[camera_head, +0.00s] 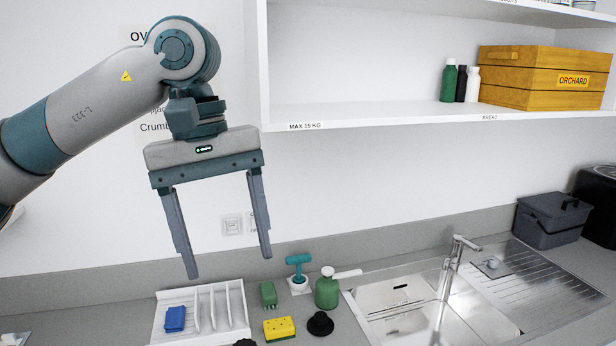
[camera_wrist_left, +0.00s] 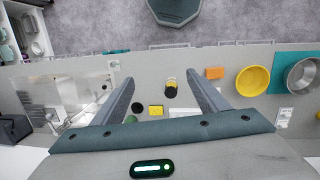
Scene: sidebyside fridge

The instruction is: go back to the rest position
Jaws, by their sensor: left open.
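My left gripper (camera_head: 229,262) hangs from the arm that comes in from the left in the head view. Its two long fingers are wide apart and point down, with nothing between them. It is in the air in front of the wall, above the counter and left of the white shelf. In the left wrist view the open fingers (camera_wrist_left: 165,85) also show with the counter and small items far below them. My right gripper is in neither view.
The white shelf (camera_head: 380,115) holds bottles and a wooden crate (camera_head: 540,88). Below stand a white rack (camera_head: 185,300), a yellow sponge (camera_head: 279,327), a green bottle (camera_head: 327,292) and a sink (camera_head: 400,300) with a faucet (camera_head: 452,265). A yellow bowl (camera_wrist_left: 252,80) shows in the wrist view.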

